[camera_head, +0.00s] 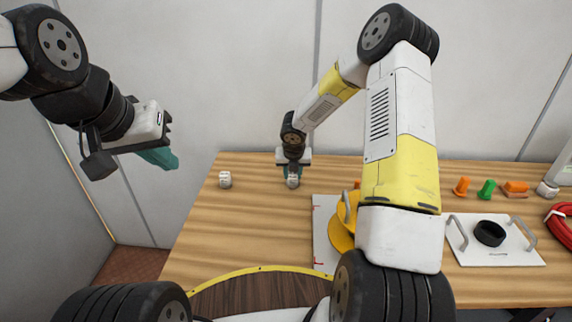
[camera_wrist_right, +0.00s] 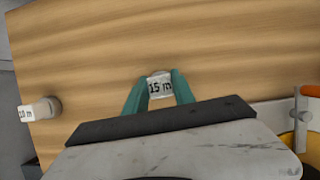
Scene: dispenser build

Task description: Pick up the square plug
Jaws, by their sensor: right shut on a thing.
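My right gripper (camera_head: 292,180) is low over the back of the wooden table. In the right wrist view, its teal fingers (camera_wrist_right: 160,90) are shut on a white piece labelled "15 m" (camera_wrist_right: 160,85). That white piece also shows between the fingertips in the head view (camera_head: 292,182). My left gripper (camera_head: 160,158) is at the left, in the air away from the table, its teal fingers seen from the side. Small orange and green pieces stand at the back right, including a blocky orange one (camera_head: 516,187). I cannot tell which piece is the square plug.
A second white piece, labelled "10 m" (camera_head: 225,179), stands to the left on the table (camera_head: 240,220). A white plate with handles (camera_head: 520,250) bears a black ring (camera_head: 489,233). A red coil (camera_head: 562,222) lies at the far right. My right arm hides part of a yellow item (camera_head: 341,232).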

